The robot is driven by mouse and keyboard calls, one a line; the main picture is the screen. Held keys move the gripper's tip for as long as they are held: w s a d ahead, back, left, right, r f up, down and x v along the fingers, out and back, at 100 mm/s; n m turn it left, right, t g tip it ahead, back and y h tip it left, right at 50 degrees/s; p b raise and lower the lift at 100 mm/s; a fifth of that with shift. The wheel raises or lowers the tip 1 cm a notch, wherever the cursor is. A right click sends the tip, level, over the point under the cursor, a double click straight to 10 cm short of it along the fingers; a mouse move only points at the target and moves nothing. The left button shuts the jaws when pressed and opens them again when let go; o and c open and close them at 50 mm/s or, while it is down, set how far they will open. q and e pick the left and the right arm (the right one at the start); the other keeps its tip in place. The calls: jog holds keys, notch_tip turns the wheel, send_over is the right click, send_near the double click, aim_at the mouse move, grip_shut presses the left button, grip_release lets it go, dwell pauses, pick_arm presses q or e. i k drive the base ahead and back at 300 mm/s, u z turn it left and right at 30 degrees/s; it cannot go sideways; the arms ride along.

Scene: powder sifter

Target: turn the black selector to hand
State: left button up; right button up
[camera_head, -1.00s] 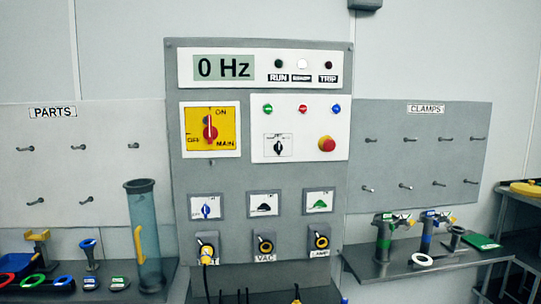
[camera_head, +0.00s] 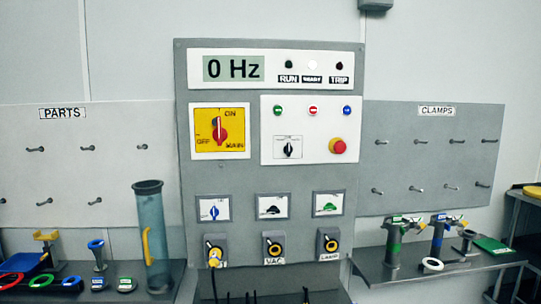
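A small black selector (camera_head: 288,147) sits on the white control plate (camera_head: 310,104) in the middle of the grey panel. It has a small label around it, whose words are too small to read. Its pointer looks close to upright. Neither of my grippers is in view, and nothing touches the selector.
The red emergency button (camera_head: 338,147) is right of the selector. The yellow plate with the red main switch (camera_head: 221,130) is to its left. The display (camera_head: 234,68) reads 0 Hz. A tall blue-green cylinder (camera_head: 152,238) stands left of the panel. The space before the panel is clear.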

aim_at(289, 150)
jog(key=u, duration=0.1)
jog(key=i, duration=1)
jog(key=z, duration=0.05)
